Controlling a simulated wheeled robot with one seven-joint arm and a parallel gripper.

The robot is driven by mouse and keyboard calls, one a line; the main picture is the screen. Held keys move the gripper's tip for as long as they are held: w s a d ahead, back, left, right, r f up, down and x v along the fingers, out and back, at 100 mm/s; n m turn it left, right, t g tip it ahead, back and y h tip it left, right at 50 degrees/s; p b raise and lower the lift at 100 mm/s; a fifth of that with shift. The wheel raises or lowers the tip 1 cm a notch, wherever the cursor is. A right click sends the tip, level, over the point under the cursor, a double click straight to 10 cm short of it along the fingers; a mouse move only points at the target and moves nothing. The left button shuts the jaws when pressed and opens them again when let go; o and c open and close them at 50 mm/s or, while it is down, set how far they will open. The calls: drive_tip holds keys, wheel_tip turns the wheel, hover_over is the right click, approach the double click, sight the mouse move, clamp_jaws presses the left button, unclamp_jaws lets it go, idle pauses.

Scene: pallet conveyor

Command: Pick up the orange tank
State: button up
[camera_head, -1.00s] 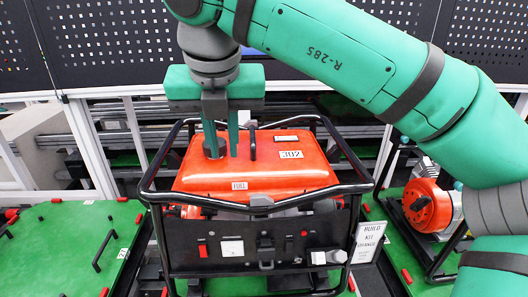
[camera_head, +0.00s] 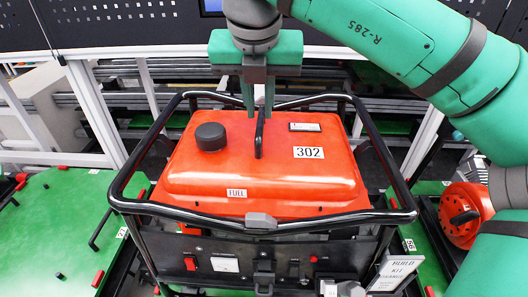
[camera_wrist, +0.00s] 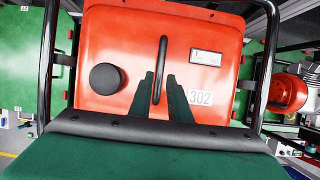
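The orange tank (camera_head: 265,180) sits level inside a black tube frame. In the wrist view the tank (camera_wrist: 120,40) fills the middle, with the handle (camera_wrist: 160,58) running up the picture. My gripper (camera_head: 258,106) is over the handle, fingers pointing down. In the wrist view its fingertips (camera_wrist: 159,76) are apart, one to each side of the handle, with small gaps showing. Their exact depth beside the handle is hard to tell.
The black tube frame (camera_head: 116,190) rises around the tank. A BUILD KIT sign (camera_head: 394,272) hangs at its front right. A green pallet (camera_head: 60,225) lies to the left, and another unit with an orange round part (camera_head: 462,216) stands to the right.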

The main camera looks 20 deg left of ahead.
sight(260, 122)
drive_tip(key=shift+x, duration=3.4)
drive_tip(key=shift+w, duration=0.1)
clamp_jaws()
drive_tip(key=shift+w+r, duration=0.1)
drive_tip(key=shift+w, duration=0.1)
drive_tip(key=shift+d, duration=0.15)
drive_tip(key=shift+s+a, duration=0.15)
drive_tip(key=shift+a, duration=0.15)
drive_tip(key=shift+r, duration=0.1)
